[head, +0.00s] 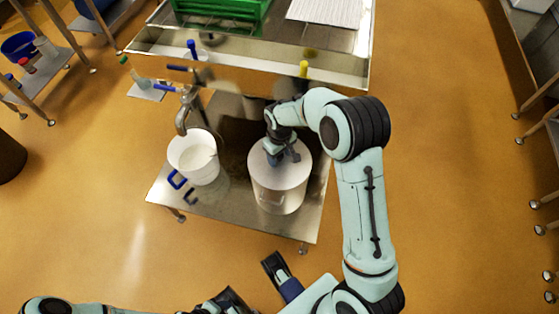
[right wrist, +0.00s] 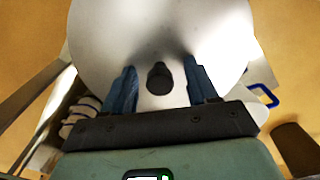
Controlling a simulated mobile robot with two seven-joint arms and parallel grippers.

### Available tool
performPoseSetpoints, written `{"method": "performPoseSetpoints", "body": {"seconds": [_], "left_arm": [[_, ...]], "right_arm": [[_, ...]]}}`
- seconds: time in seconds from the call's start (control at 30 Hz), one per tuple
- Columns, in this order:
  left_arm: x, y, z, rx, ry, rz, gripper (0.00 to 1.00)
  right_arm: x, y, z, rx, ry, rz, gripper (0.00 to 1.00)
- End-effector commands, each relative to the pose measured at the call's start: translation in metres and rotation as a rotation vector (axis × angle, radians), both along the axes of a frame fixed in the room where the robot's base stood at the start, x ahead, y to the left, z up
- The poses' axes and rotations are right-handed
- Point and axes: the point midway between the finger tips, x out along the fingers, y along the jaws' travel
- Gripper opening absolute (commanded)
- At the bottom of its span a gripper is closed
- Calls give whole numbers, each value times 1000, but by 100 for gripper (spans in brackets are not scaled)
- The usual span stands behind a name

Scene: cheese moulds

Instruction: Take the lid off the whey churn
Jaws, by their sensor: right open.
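The whey churn (head: 277,198) is a pale grey cylinder standing on the low steel table, with its flat round lid (head: 297,170) on top. In the right wrist view the lid (right wrist: 160,30) fills the upper middle, with a dark knob (right wrist: 159,78) on it. My right gripper (head: 281,160) is over the lid, fingers pointing down. In the right wrist view my right gripper (right wrist: 159,68) is open, with blue fingers on either side of the knob and gaps between. My left gripper (head: 283,275) shows partly at the bottom edge; its jaws are unclear.
A white bucket (head: 187,168) stands left of the churn under a tap (head: 187,105). Blue handles (head: 177,180) lie at the table's (head: 235,203) front left. A steel bench (head: 330,67) with a green crate (head: 215,15) is behind.

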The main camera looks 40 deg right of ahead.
Motion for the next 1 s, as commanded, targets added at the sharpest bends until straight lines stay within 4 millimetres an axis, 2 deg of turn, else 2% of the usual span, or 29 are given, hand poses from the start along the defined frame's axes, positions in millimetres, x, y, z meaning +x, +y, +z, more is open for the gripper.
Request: {"method": "performPoseSetpoints", "body": {"seconds": [0.17,0.2,0.37,0.4,0.67,0.77,0.87,1.0], "left_arm": [[0,0,0,0,0,0,44],[0,0,0,0,0,0,44],[0,0,0,0,0,0,44],[0,0,0,0,0,0,44],[0,0,1,0,0,0,44],[0,0,2,0,1,0,44],[-1,0,5,0,4,-1,44],[-4,0,11,-1,12,-3,44]], "right_arm": [[0,0,0,0,0,0,58],[0,0,0,0,0,0,55],[0,0,0,0,0,0,3],[0,0,0,0,0,0,0],[1,0,1,0,-2,1,0],[1,0,7,-1,-3,1,0],[1,0,23,-1,-5,1,0],[2,0,58,-1,-8,1,0]]}}
